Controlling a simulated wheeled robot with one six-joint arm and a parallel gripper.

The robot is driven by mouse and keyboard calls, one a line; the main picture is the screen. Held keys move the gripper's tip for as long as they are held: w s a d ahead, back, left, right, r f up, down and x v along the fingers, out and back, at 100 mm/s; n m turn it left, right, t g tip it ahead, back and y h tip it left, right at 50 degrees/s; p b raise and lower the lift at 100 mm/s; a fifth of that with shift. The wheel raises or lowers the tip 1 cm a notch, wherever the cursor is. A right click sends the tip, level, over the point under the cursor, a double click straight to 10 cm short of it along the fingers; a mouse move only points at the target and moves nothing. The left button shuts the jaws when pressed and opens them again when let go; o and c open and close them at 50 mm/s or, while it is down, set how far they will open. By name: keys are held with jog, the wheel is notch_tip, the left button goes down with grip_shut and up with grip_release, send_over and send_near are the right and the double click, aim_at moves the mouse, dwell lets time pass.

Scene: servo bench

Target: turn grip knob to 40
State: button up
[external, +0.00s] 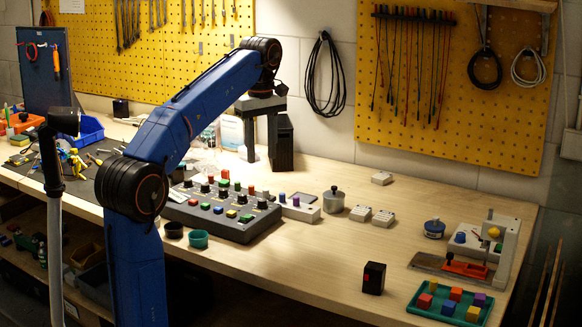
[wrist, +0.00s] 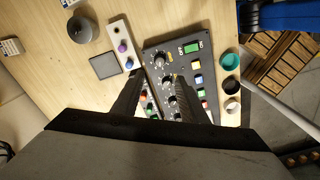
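The dark control panel (external: 237,228) lies on the bench and also shows in the wrist view (wrist: 208,72). It carries a row of black knobs with pale pointers, including one knob (wrist: 160,61) toward the panel's end and another (wrist: 168,82) beside it. The labels and scale marks are too small to read, so I cannot tell which knob is the grip knob or its setting. My gripper (external: 266,163) is above the bench near the panel. In the wrist view my gripper's two fingers (wrist: 157,76) stand apart over the knob row, with nothing held between them.
Beside the panel is a pale box (wrist: 117,32) with purple and blue knobs. A grey canister (external: 333,201) stands further right. Cups, including a teal one (external: 198,239), stand at the panel's front-left. A teal tray (external: 412,303) holds coloured blocks. The middle bench is largely clear.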

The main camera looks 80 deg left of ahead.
jog(key=shift+r, duration=2.25)
jog(key=s+d+f+m, duration=0.2)
jog(key=d+f+m, duration=0.1)
jog(key=d+f, duration=0.2)
jog(key=s+d+f+m, duration=0.3)
jog(key=d+f, duration=0.3)
jog(key=d, duration=0.4)
jog(key=s+d+f+m, duration=0.2)
jog(key=d+f+m, duration=0.1)
jog(key=d+f, duration=0.3)
jog(key=shift+s+d+m, duration=0.2)
jog(key=shift+d, duration=0.35)
jog(key=shift+s+d+m, duration=0.2)
jog(key=shift+d, duration=0.35)
jog(key=s+d+f+m+t, duration=0.1)
jog(key=s+d+f+m, duration=0.1)
jog(key=f, duration=0.5)
jog(key=s+d+f+m+t, duration=0.2)
jog(key=d+f+m, duration=0.3)
jog(key=f, duration=0.3)
jog(key=s+d+f+m+t, duration=0.1)
jog(key=s+d+f+m, duration=0.1)
jog(key=f+m, duration=0.3)
notch_tip(320, 180, down, 3)
jog(key=shift+d+r+t, duration=0.1)
jog(key=shift+d+t, duration=0.3)
jog(key=shift+d, duration=0.35)
